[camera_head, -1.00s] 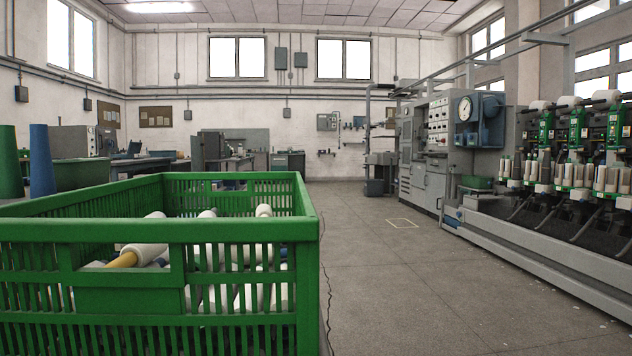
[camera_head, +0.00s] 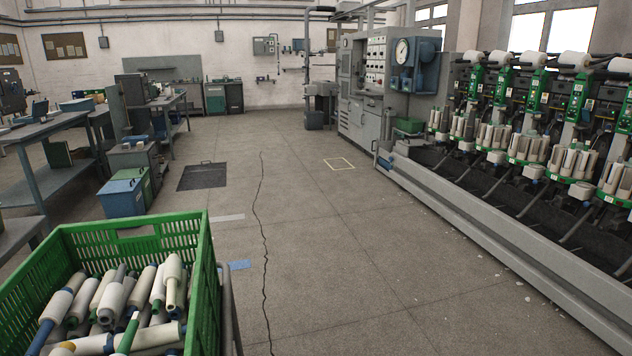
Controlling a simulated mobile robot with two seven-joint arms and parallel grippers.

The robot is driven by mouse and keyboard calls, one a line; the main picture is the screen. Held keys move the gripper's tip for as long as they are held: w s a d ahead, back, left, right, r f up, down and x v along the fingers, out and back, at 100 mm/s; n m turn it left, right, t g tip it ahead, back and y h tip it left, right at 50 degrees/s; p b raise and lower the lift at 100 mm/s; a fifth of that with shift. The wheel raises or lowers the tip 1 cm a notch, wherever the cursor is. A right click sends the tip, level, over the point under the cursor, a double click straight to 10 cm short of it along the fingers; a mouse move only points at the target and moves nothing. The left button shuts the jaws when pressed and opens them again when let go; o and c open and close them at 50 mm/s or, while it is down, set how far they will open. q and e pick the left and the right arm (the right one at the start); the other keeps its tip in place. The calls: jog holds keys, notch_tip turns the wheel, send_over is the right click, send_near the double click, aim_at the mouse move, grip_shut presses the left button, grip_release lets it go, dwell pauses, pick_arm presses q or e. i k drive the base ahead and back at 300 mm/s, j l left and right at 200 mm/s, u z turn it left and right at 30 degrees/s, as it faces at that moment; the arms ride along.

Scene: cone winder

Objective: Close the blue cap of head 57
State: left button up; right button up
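The cone winder (camera_head: 530,115) runs along the right side, with several winding heads in a row. Each head has a green front, a white cone on top and a group of bobbins lower down. I cannot read any head number, so I cannot tell which is head 57. I cannot make out a blue cap or whether one is open. Neither of my grippers is in view.
A green crate (camera_head: 210,275) full of bobbins stands at the lower left. Workbenches (camera_head: 58,165), a blue bin (camera_head: 120,197) and a dark floor mat (camera_head: 202,176) lie beyond it. A grey control cabinet (camera_head: 377,85) stands at the winder's far end. The middle floor is clear.

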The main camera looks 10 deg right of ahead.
aim_at(586, 112)
jog(key=i+l+z, duration=1.15)
jog(key=i, duration=0.3)
jog(key=i+z, duration=0.5)
jog(key=i, duration=0.65)
jog(key=i+j, duration=0.15)
jog(key=i, duration=0.55)
jog(key=i+j+z, duration=0.15)
jog(key=i, duration=0.6)
